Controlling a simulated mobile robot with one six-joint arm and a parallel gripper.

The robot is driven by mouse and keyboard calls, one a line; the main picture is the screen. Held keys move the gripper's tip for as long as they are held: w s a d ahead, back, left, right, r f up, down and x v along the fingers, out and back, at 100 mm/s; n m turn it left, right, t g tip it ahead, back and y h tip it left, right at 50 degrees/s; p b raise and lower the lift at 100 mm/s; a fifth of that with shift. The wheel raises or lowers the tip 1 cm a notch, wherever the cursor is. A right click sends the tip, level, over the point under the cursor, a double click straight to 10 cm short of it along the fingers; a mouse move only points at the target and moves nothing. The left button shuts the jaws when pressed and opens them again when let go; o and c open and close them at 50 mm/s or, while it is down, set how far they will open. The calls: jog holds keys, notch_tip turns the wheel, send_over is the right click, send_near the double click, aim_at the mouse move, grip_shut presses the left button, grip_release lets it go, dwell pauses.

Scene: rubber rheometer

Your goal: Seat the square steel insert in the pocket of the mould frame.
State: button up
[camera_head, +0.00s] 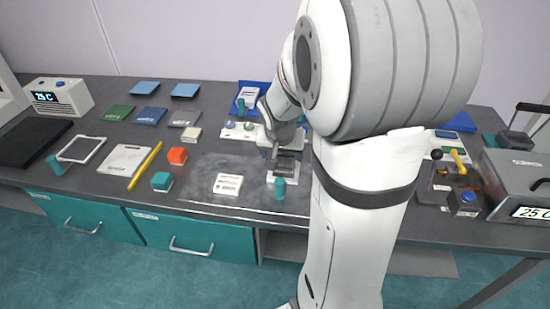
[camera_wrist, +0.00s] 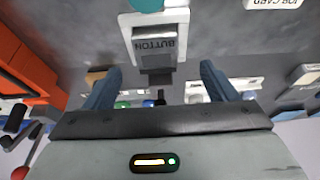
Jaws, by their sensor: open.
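My gripper (camera_head: 283,150) points down over the middle of the bench, and its body hides part of what lies below. In the wrist view its two dark fingers (camera_wrist: 160,85) are apart. A pale frame (camera_wrist: 129,32) with a dark grey panel marked "BUTTON" and a teal knob lies beyond the fingertips; it also shows in the head view (camera_head: 272,179). It looks like the mould frame. A small grey block (camera_wrist: 157,76) at its near edge appears between the fingers, apart from both; it may be the steel insert, but I cannot tell whether it sits in a pocket.
A white card (camera_head: 228,184) lies left of the frame. A grey instrument (camera_head: 515,180) stands at right. My arm hides the bench right of centre.

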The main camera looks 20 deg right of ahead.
aim_at(284, 162)
jog(key=x, duration=0.5)
jog(key=shift+d+f, duration=0.2)
jog(key=shift+f, duration=0.1)
jog(key=shift+c, duration=0.3)
jog(key=c, duration=1.3)
jog(key=shift+r+p, duration=0.75)
jog(key=shift+r, duration=0.1)
jog(key=shift+r+p, duration=0.65)
jog(key=shift+r, duration=0.25)
jog(key=shift+f+b, duration=0.55)
jog(key=shift+b, duration=0.45)
jog(key=shift+s+f+t+b, duration=0.1)
jog(key=shift+t+b, duration=0.2)
jog(key=shift+b, duration=0.85)
jog(key=shift+f+b, duration=0.1)
jog(key=shift+b, duration=0.55)
